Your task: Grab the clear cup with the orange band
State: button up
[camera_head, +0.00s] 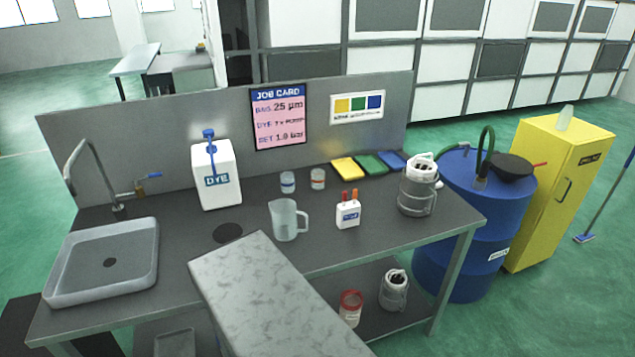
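A small clear cup with an orange-red band (318,180) stands upright on the dark grey bench top (250,212), near its back panel. A similar clear cup with a blue band (288,183) stands just left of it, with a small gap between them. A clear jug with a handle (284,219) stands in front of the two cups, a little to the left. My gripper is not in view, so its state is hidden.
A white dye container (215,176) stands left of the cups. A white pen holder (348,213) stands in front right, and a grey canister (417,187) further right. Yellow, green and blue pads (370,164) lie behind. A sink (102,262) is at left, a blue drum (480,235) at right.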

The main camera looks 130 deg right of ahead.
aim_at(318, 180)
jog(key=k, duration=2.85)
jog(key=z, duration=1.15)
jog(key=i, duration=0.35)
jog(key=u, duration=0.4)
